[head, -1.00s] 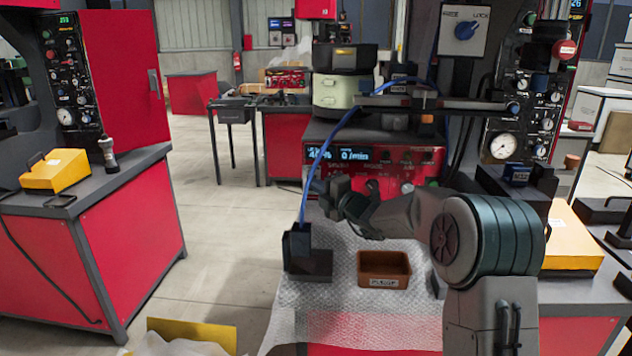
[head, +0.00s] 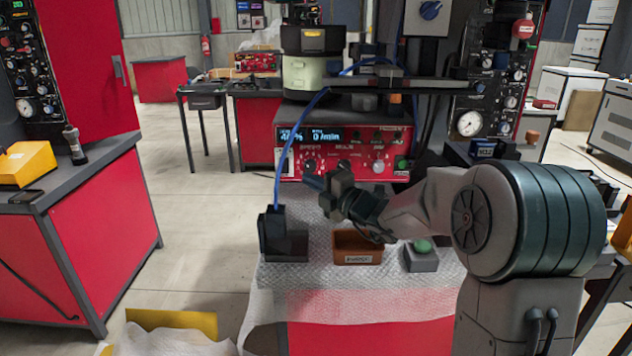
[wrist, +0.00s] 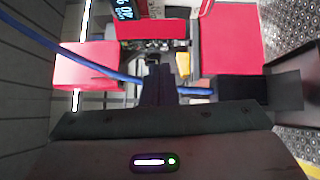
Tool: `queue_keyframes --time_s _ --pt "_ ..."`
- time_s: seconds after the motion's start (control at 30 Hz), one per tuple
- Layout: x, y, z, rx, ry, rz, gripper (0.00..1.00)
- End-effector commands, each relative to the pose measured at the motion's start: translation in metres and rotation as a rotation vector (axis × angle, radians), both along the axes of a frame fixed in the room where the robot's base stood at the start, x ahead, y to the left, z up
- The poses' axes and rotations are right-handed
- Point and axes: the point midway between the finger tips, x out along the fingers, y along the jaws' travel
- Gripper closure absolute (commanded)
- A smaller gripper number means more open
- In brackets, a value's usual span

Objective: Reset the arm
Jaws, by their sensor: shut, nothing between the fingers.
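My gripper (head: 314,183) is shut and empty. It points left in the head view, held in front of the red control panel (head: 345,150) and above the covered bench top. My arm reaches it from the right. In the wrist view the dark fingers (wrist: 160,82) are together at the middle, with no part between them. The blue cable (wrist: 110,72) crosses the wrist view behind the fingers.
An orange-brown bin (head: 358,248) sits on the bench, with a grey box with a green button (head: 421,254) at its right. A black stand (head: 274,237) at its left holds the blue cable's lower end. A red cabinet (head: 90,230) stands far left beyond open floor.

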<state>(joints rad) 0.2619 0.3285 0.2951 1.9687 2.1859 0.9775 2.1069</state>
Motion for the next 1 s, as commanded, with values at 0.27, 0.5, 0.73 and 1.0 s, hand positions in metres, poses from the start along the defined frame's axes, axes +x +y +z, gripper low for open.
queue_keyframes --time_s 0.27,0.5,0.73,1.0 --pt "-0.006 -0.008 0.0 0.0 0.001 -0.003 1.0" --pt "-0.008 -0.007 0.002 -0.017 -0.009 0.004 1.0" --pt "-0.057 0.02 0.016 -0.388 -0.217 0.156 1.0" --pt "-0.157 0.034 0.012 -1.062 -0.711 0.538 1.0"
